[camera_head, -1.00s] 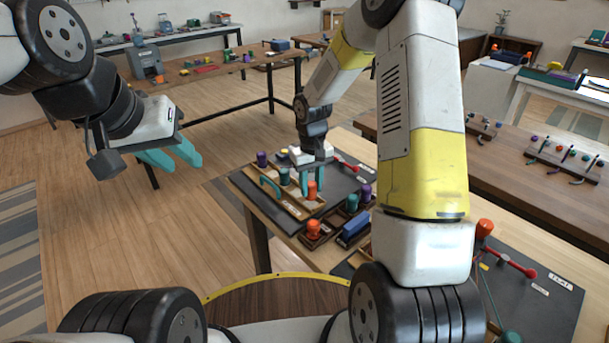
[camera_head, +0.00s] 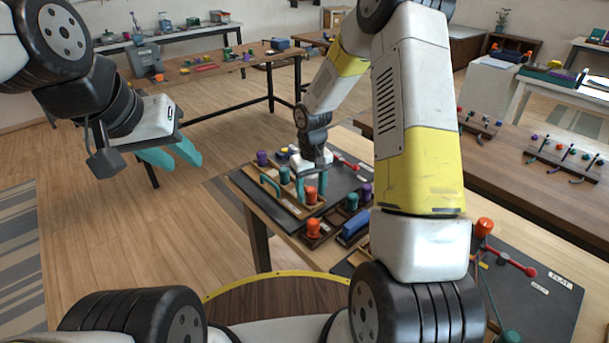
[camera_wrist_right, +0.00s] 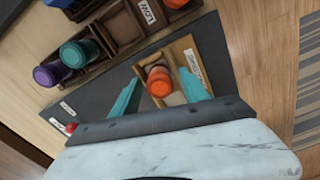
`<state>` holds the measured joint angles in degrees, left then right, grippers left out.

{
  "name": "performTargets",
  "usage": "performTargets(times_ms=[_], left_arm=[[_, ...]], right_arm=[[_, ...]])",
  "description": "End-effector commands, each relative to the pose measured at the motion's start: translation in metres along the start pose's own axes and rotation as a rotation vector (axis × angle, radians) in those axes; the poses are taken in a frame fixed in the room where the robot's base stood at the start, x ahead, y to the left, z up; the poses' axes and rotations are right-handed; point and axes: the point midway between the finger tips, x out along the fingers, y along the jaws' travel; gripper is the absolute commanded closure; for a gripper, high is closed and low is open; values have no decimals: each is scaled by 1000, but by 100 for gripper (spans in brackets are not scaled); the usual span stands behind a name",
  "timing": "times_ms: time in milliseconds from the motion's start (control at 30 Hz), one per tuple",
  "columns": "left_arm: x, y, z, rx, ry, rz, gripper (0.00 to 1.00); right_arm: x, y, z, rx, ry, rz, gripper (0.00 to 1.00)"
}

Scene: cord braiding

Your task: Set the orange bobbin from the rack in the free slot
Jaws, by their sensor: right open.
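An orange bobbin (camera_head: 310,195) stands upright at the near end of the light wooden rack (camera_head: 285,203). My right gripper (camera_head: 310,193) is open around it, one teal finger on each side. In the right wrist view the orange bobbin (camera_wrist_right: 159,82) lies between the spread fingers of the gripper (camera_wrist_right: 160,90), with gaps on both sides. A second orange bobbin (camera_head: 313,228) stands in a dark slotted tray (camera_head: 330,232), which has empty compartments in the wrist view. My left gripper (camera_head: 172,155) hangs open and empty over the floor at left.
My right arm hides part of the table.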

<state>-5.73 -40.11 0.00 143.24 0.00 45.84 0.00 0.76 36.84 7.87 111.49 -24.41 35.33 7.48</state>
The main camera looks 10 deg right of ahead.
Motion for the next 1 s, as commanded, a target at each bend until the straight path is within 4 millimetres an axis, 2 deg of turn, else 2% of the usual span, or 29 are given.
performTargets(times_ms=[167,267,600,867,1000], left_arm=[[0,0,0,0,0,0,66],[0,0,0,0,0,0,66],[0,0,0,0,0,0,66],[0,0,0,0,0,0,66],[0,0,0,0,0,0,66]], right_arm=[[-9,0,0,0,2,0,47],[-26,0,-1,-1,5,2,47],[-98,0,-1,0,4,1,47],[-128,0,1,2,5,1,47],[-157,0,15,20,47,10,47]])
